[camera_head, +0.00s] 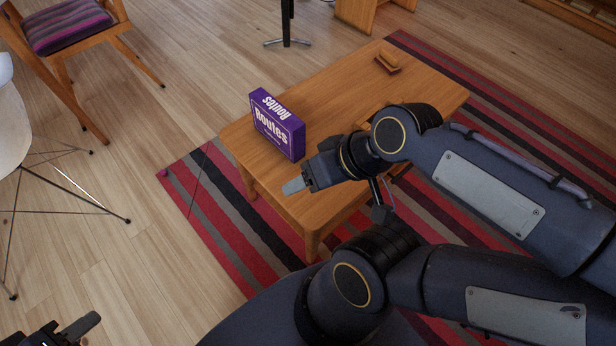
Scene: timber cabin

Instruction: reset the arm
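My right arm (490,190) comes in from the right and reaches over the low wooden table. My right gripper (293,186) is above the table's near left part, its grey fingertip pointing left, in front of the purple box. It seems to hold nothing, but the finger gap cannot be made out. My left gripper (80,327) shows only in part at the bottom left corner, over the wood floor. One dark finger is seen. The rest of it and the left arm are outside the view.
The wooden table (335,90) bears a purple "Routes" box (277,125) and a small wooden object (388,63) at the far end. A striped rug (235,222) lies beneath. A white chair (12,130) and a wooden chair (70,30) stand left. Floor between is clear.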

